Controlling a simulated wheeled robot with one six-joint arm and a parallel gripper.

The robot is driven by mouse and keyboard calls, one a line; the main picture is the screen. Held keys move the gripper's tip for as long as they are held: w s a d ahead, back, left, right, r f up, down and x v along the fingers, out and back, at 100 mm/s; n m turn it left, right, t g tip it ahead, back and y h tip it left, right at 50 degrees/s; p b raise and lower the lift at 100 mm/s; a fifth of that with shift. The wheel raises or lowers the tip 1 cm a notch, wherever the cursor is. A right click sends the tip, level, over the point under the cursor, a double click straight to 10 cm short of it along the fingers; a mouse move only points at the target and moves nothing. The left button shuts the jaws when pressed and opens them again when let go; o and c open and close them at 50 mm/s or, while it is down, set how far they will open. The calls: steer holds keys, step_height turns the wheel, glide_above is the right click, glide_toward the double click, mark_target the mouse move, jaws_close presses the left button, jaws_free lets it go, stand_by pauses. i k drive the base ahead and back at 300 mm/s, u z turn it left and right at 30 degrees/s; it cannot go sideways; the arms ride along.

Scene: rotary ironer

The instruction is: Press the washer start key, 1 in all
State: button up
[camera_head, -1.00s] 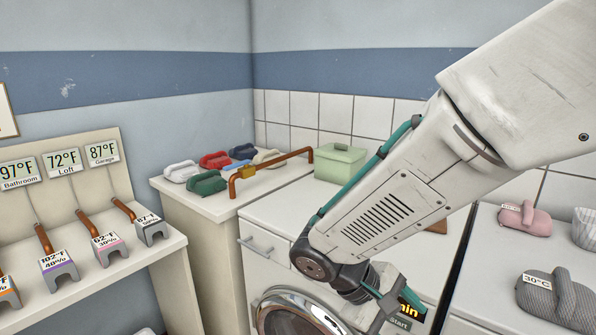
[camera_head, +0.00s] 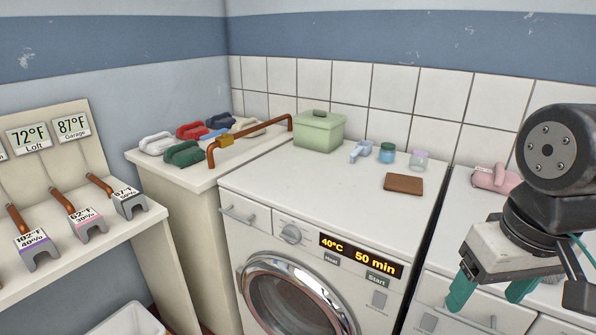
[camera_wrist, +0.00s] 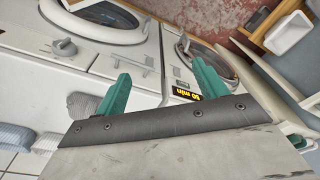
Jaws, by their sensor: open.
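The washer (camera_head: 300,215) is a white machine with a round chrome-rimmed door. Its black display (camera_head: 362,255) reads 40°C and 50 min. The grey start key (camera_head: 377,279), labelled Start, sits just below the display's right part, beside a key labelled Heat or similar (camera_head: 332,258). My gripper (camera_head: 490,292) is open and empty, to the right of the start key in the head view and apart from it. In the wrist view, my two teal fingers (camera_wrist: 158,84) are spread. Part of the lit display (camera_wrist: 186,94) shows between them, and the start key is not clearly visible there.
On the washer top stand a green box (camera_head: 318,130), a brown flat block (camera_head: 403,184), and small jars (camera_head: 387,152). A second white machine (camera_head: 455,268) is to the right, below my gripper. A shelf with temperature tags (camera_head: 75,240) is at left.

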mark_target(379, 281)
steer(key=u, duration=0.95)
steer(key=k, duration=1.15)
steer(key=z, duration=0.7)
